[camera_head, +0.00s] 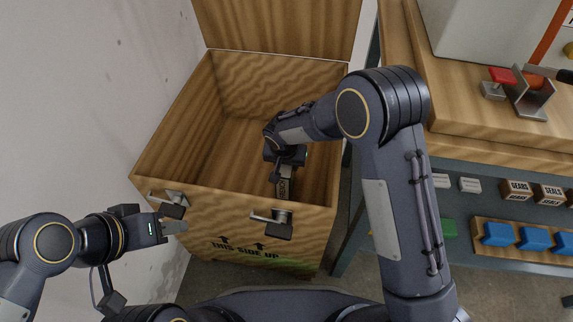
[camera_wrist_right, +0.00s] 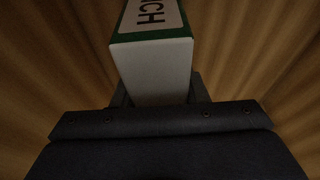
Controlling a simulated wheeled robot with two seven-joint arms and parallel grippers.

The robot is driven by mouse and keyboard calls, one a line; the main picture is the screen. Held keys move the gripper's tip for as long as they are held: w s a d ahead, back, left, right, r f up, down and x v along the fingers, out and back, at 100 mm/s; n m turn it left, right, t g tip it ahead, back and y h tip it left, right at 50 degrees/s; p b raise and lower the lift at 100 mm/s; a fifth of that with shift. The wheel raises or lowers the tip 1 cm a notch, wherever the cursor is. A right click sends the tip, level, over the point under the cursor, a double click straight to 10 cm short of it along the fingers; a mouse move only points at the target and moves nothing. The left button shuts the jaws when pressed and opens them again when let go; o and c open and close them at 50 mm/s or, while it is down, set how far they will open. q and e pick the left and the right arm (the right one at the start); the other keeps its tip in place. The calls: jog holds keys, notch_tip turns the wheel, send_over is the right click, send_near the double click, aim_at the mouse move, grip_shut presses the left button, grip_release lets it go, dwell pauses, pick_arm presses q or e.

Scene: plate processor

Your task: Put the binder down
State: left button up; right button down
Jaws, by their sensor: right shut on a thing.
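The binder (camera_wrist_right: 152,65) fills the upper middle of the right wrist view, white with a green edge and a dark-lettered label ending in "NCH". In the head view only a small part of it (camera_head: 284,186) shows below my right gripper (camera_head: 285,168). My right gripper is shut on the binder, inside the open wooden crate (camera_head: 180,125). The binder's lower end is hidden, so I cannot tell whether it touches the crate floor. My left gripper (camera_head: 176,227) is outside, by the crate's front left latch; its finger gap is unclear.
The crate's lid (camera_head: 278,25) stands open at the back. Metal latches (camera_head: 271,218) stick out from its front wall, marked "THIS SIDE UP". A wooden workbench (camera_head: 460,110) stands at the right, with blue blocks (camera_head: 535,239) and labelled boxes on its lower shelf. A wall is at the left.

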jog(key=shift+f, duration=0.15)
jog(key=c, duration=0.8)
grip_release()
jog(key=shift+c, duration=0.2)
jog(key=p+v, duration=0.3)
jog(key=v, duration=0.9)
jog(key=shift+r+p, duration=0.2)
jog(key=shift+p, duration=0.15)
jog(key=shift+r, duration=0.1)
